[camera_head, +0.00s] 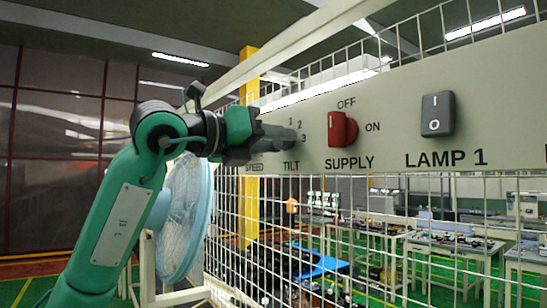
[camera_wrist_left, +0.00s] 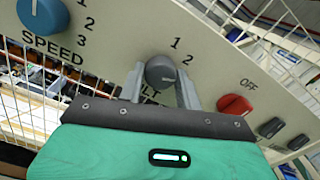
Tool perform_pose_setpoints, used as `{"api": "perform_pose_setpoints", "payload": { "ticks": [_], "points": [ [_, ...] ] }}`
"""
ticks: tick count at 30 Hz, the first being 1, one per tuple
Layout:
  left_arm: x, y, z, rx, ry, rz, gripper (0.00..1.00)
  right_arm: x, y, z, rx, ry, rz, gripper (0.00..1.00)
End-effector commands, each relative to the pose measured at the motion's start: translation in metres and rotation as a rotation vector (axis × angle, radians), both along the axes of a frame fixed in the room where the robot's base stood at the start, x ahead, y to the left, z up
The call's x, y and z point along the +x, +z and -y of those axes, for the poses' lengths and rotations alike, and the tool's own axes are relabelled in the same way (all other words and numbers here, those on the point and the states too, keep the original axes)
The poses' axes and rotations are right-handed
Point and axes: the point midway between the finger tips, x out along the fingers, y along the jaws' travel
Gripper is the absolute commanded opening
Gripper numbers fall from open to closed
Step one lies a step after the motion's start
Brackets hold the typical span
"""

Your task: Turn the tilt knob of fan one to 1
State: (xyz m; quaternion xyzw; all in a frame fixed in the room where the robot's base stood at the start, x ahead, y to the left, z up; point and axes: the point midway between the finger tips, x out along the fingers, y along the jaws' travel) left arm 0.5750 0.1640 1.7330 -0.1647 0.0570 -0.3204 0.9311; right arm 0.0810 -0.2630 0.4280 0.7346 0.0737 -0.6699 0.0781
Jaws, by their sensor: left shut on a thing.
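The dark grey tilt knob (camera_wrist_left: 160,72) sits on the beige control panel (camera_wrist_left: 215,65), above a partly hidden label. In the left wrist view the numbers 1 and 2 show beside it. My left gripper (camera_head: 285,137) reaches the panel from the left, above the word TILT. Its two grey fingers (camera_wrist_left: 161,85) stand on either side of the tilt knob and are shut on it. In the head view the gripper hides most of the knob. I cannot clearly tell which number the knob points to. A light blue fan (camera_head: 186,222) stands behind my left arm. My right gripper is not in view.
A blue speed knob (camera_wrist_left: 43,15) is left of the tilt knob. A red supply knob (camera_head: 342,129) and a dark lamp 1 switch (camera_head: 438,114) are to its right. A white wire grid (camera_head: 345,215) is below the panel, with work tables beyond.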

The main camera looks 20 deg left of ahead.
Motion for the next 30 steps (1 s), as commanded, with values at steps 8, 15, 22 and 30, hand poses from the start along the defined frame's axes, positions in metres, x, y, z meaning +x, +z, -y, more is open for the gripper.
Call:
{"api": "perform_pose_setpoints", "payload": {
  "ticks": [8,15,22,30],
  "points": [
    [-0.001,-0.004,0.0,-0.21,0.0,-0.158,0.11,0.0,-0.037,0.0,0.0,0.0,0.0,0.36],
    [-0.001,-0.002,0.0,-0.391,0.0,-0.299,0.11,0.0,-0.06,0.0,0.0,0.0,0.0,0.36],
    [-0.001,-0.002,0.0,-0.562,0.0,-0.433,0.11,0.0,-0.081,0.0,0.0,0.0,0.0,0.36],
    [-0.001,-0.001,0.0,-0.751,0.0,-0.582,0.11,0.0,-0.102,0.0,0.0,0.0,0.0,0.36]
  ]
}}
